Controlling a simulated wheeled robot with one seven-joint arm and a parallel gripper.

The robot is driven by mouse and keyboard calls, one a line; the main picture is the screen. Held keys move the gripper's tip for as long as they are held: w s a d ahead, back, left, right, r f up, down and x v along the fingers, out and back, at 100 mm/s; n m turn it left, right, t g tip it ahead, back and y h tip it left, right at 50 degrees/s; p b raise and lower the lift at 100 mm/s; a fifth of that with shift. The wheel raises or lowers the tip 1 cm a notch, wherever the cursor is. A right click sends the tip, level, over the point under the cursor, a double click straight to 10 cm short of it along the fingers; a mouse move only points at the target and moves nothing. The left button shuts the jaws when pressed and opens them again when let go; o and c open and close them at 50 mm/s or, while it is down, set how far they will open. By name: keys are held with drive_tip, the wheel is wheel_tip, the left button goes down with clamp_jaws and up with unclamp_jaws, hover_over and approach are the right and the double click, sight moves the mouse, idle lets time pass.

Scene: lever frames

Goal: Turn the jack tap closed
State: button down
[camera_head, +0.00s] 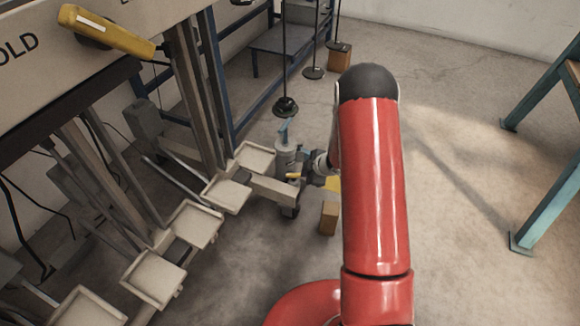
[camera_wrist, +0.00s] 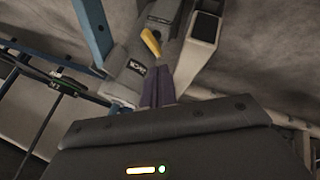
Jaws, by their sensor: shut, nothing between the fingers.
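The jack is a grey cylinder (camera_head: 286,158) on a low pale frame, just left of my arm in the head view. In the wrist view its grey body (camera_wrist: 130,72) carries a dark label. The tap is a small yellow lever (camera_wrist: 151,42) beside that body; it also shows as a yellow bit in the head view (camera_head: 293,176). My gripper (camera_wrist: 158,88) shows as purplish fingers, shut and empty. The fingertips are close to the jack body, below the yellow lever in the wrist picture. I cannot tell whether they touch. My red arm partly hides the area in the head view.
A larger yellow lever (camera_head: 108,34) is on the lettered panel at upper left. Several pale pedals (camera_head: 192,225) line the left side. Hanging rods with dark weights (camera_head: 285,107) stand behind the jack. A wooden block (camera_head: 328,218) lies near it. Floor at right is clear up to a teal frame (camera_head: 545,100).

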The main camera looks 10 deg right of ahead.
sight(293, 179)
drive_tip(key=shift+n, duration=0.3)
drive_tip(key=x, duration=0.3)
drive_tip(key=b+x, duration=0.1)
drive_tip(key=x, duration=0.2)
drive_tip(key=a+b+x, duration=0.1)
drive_tip(key=x, duration=0.2)
drive_tip(key=shift+s+f, duration=0.2)
drive_tip(key=shift+f, duration=0.15)
drive_tip(key=shift+w+a, duration=0.1)
